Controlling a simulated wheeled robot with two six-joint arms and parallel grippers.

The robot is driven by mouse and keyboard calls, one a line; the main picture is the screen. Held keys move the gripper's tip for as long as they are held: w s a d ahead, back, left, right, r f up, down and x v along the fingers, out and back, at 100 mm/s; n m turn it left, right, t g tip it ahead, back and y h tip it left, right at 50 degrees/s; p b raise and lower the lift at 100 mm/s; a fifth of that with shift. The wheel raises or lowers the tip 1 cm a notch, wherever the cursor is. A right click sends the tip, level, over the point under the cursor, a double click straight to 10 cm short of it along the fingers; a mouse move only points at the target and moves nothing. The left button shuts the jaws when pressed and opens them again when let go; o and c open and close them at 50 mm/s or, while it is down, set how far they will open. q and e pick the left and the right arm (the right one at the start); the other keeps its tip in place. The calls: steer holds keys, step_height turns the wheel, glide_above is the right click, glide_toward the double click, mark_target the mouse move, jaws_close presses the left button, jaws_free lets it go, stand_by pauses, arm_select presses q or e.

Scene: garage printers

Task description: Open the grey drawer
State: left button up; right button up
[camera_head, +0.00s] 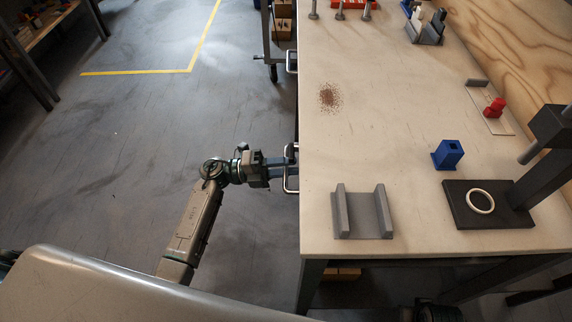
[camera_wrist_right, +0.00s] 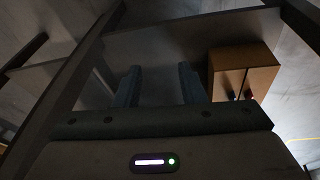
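A metal bar handle (camera_head: 290,182) sticks out from the left side of the workbench, below the edge of the top. The drawer front behind it is hidden by the tabletop, so its grey face does not show. My left gripper (camera_head: 287,168) reaches in from the left with its fingers at this handle. They overlap it, but I cannot tell whether they are closed on it. My right gripper (camera_wrist_right: 158,85) is open and empty under the bench, its two fingers well apart.
A second handle (camera_head: 291,61) sits farther along the same side, near a wheeled cart. The workbench top (camera_head: 400,130) holds a grey bracket (camera_head: 363,213), a blue block (camera_head: 447,154) and a black plate. A brown box (camera_wrist_right: 243,72) is near my right gripper. Floor left is clear.

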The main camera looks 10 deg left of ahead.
arm_select(q)
jaws_close()
steer(key=shift+a, duration=0.15)
